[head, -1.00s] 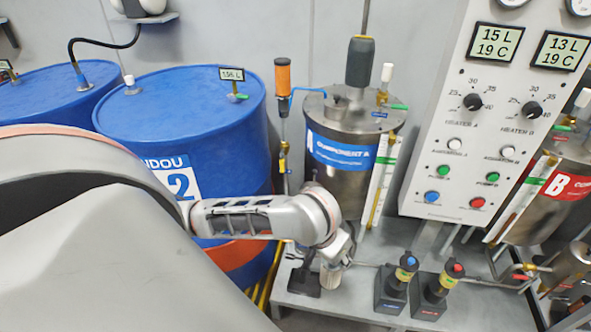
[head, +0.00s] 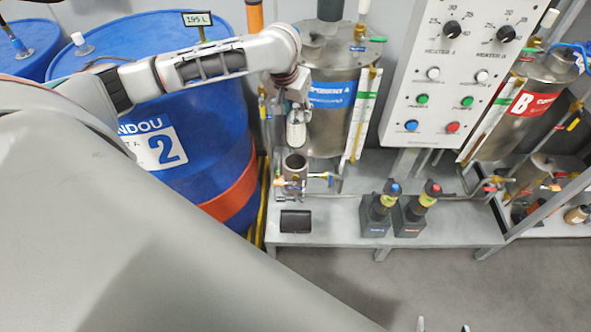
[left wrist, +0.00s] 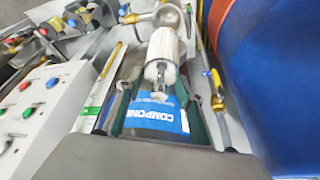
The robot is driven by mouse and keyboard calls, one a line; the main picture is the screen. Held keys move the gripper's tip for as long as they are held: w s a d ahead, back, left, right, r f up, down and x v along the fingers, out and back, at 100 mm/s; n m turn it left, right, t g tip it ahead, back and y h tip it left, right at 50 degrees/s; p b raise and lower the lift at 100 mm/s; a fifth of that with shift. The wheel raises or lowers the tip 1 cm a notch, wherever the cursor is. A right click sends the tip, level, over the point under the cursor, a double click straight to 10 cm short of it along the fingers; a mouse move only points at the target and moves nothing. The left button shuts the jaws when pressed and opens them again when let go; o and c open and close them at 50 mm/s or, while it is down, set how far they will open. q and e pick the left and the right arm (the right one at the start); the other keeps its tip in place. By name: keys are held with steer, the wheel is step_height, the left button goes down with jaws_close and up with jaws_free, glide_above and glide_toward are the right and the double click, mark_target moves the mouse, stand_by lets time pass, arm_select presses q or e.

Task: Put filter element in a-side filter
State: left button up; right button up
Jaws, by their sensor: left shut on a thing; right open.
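The filter element (head: 297,134), a pale ribbed cylinder, hangs upright below my left gripper (head: 297,108). The left gripper is shut on its upper end; in the left wrist view the white element (left wrist: 164,46) points away from the fingers. The a-side filter (head: 294,178) is an open metal cup with a dark mouth, directly below the element in the head view, apart from it. The cup also shows at the top of the left wrist view (left wrist: 173,18), just beyond the element. My right gripper (head: 443,326) shows only its separated fingertips at the bottom edge; it is open and empty.
A dark block (head: 295,221) lies on the grey shelf (head: 335,220) in front of the cup. Two pumps with blue and red knobs (head: 380,208) stand to the right. The component A tank (head: 335,100) is close behind; a blue drum (head: 215,120) stands left.

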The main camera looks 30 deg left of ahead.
mark_target(296, 145)
arm_select(q)
steer(key=shift+w+a+f, duration=0.15)
steer(key=shift+w+a, duration=0.05)
step_height(296, 145, down, 8)
steer(key=shift+r+b, duration=0.2)
steer(key=shift+b, duration=0.7)
step_height(296, 145, down, 7)
steer(key=shift+r+b, duration=0.15)
steer(key=shift+b, duration=0.5)
step_height(296, 145, down, 5)
steer(key=shift+b, duration=0.5)
arm_select(e)
steer(key=f, duration=0.1)
steer(key=a+f, duration=0.1)
steer(key=f, duration=0.1)
steer(key=shift+a+f+y, duration=0.2)
steer(key=shift+y, duration=0.1)
steer(key=shift+r, duration=0.2)
